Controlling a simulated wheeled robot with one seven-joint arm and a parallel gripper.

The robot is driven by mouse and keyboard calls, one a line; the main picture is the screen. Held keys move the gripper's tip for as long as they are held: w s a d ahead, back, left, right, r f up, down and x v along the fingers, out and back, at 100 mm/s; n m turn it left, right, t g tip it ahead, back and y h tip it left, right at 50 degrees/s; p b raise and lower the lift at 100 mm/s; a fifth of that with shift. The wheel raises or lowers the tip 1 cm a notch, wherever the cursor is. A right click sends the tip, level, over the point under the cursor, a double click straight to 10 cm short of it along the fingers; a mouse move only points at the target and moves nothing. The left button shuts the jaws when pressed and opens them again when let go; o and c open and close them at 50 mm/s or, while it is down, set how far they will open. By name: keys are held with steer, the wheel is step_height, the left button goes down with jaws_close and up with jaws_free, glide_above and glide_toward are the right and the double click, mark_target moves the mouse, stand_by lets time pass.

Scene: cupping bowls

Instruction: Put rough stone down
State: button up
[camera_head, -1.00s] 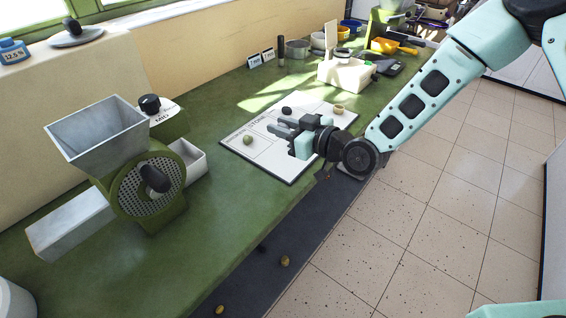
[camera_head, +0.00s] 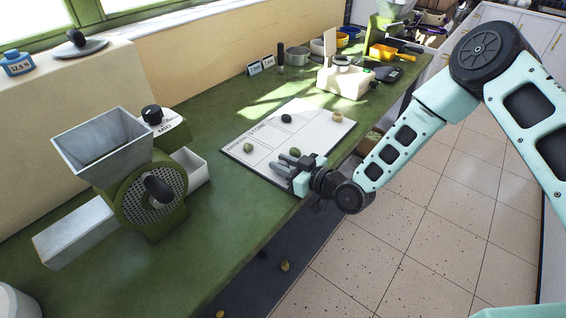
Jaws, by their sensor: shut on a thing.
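My gripper (camera_head: 283,165) is low over the near edge of the white sorting mat (camera_head: 325,133), its fingers pointing left. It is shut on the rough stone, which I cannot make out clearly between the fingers. A green stone (camera_head: 295,150) shows just beyond the fingers; whether it touches them I cannot tell. Another olive-green stone (camera_head: 248,147) lies in a left cell of the mat. A dark stone (camera_head: 286,118) lies in a back cell, and a tan ring-like piece (camera_head: 337,116) lies at the far right corner.
A green mill with a grey hopper (camera_head: 100,140) stands at the left of the green bench (camera_head: 215,225). A cream device (camera_head: 345,80), cups and a yellow scoop (camera_head: 383,51) stand farther back. Small pieces (camera_head: 284,266) lie below the front edge.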

steer(key=shift+f, duration=0.25)
steer(key=shift+f, duration=0.15)
steer(key=o, duration=1)
steer(key=shift+c, duration=0.2)
